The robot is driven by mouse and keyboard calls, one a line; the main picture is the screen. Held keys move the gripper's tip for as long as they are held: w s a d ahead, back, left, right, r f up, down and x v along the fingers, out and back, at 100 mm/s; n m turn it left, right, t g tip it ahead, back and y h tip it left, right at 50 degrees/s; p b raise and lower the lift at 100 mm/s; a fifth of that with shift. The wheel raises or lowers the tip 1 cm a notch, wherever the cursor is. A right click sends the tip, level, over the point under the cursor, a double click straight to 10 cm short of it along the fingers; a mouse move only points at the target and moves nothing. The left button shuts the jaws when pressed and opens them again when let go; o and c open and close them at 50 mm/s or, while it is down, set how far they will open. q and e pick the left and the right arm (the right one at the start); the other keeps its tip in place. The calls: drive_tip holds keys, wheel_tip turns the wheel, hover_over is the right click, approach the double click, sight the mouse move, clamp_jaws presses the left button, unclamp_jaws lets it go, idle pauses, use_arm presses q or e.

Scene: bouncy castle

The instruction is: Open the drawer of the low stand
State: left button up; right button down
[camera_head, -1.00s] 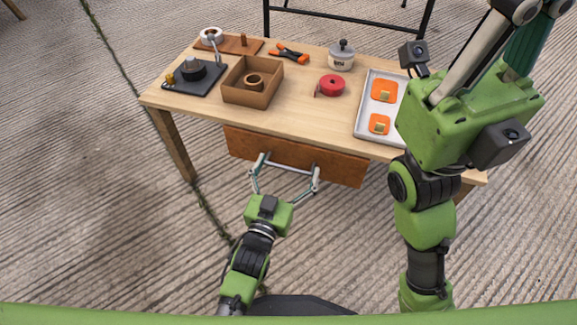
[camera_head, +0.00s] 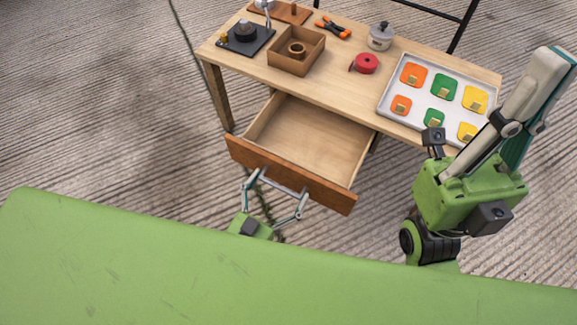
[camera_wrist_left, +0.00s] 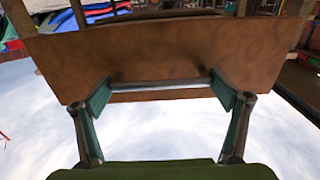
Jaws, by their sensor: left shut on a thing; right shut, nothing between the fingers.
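The wooden drawer (camera_head: 312,139) of the low stand (camera_head: 335,72) is pulled far out, and its inside looks empty. Its reddish-brown front (camera_head: 325,192) carries a metal bar handle (camera_head: 281,186). My left gripper (camera_head: 277,189) is shut on the handle, with a finger at each end of the bar. The left wrist view shows the handle (camera_wrist_left: 160,86) between the fingers, close to the drawer front (camera_wrist_left: 150,55). My right gripper (camera_head: 556,62) is raised at the right, above the stand's right end, empty and shut.
On the stand top are a grey tray (camera_head: 392,107) with coloured squares, a brown open box (camera_head: 290,67), a red tape roll (camera_head: 366,63), a lidded pot (camera_head: 380,36), an orange clamp (camera_head: 333,27) and a black-based lamp (camera_head: 245,37). Ribbed floor is clear at left.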

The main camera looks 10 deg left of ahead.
use_arm(q)
drive_tip(key=shift+s+a, duration=0.15)
drive_tip(key=shift+s, duration=0.3)
drive_tip(key=o, duration=1.4)
wheel_tip(320, 180, up, 10)
